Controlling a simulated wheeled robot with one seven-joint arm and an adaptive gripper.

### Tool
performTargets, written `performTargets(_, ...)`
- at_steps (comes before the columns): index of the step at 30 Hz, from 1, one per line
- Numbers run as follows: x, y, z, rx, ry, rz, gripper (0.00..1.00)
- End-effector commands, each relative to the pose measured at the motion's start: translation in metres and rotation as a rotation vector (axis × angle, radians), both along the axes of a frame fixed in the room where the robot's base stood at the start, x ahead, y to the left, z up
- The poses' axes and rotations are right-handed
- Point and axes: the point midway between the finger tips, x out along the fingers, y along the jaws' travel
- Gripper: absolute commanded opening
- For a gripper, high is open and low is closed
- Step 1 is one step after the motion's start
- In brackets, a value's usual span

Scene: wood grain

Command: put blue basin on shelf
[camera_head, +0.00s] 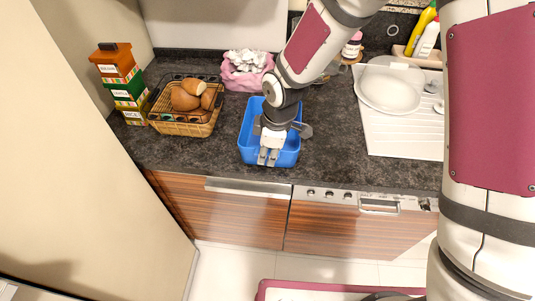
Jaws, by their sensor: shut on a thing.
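The blue basin (247,150) is on the dark countertop near its front edge, in the middle of the view. My gripper (268,160) reaches down over the basin and is shut on its front wall. My wrist hides part of the basin's inside and its back right side. I cannot tell whether the basin is lifted off the counter. No shelf is clearly visible.
A wicker basket (183,124) with bread rolls stands left of the basin, beside stacked boxes (121,80). A pink bag (243,76) is behind. A white drainer (400,131) with plates is at right. Wooden cabinets (240,215) are below the counter.

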Motion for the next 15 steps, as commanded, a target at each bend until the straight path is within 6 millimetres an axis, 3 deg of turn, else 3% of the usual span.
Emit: performTargets(15,0.0008,0.0,-0.0121,0.0,-0.002,0.001,0.0)
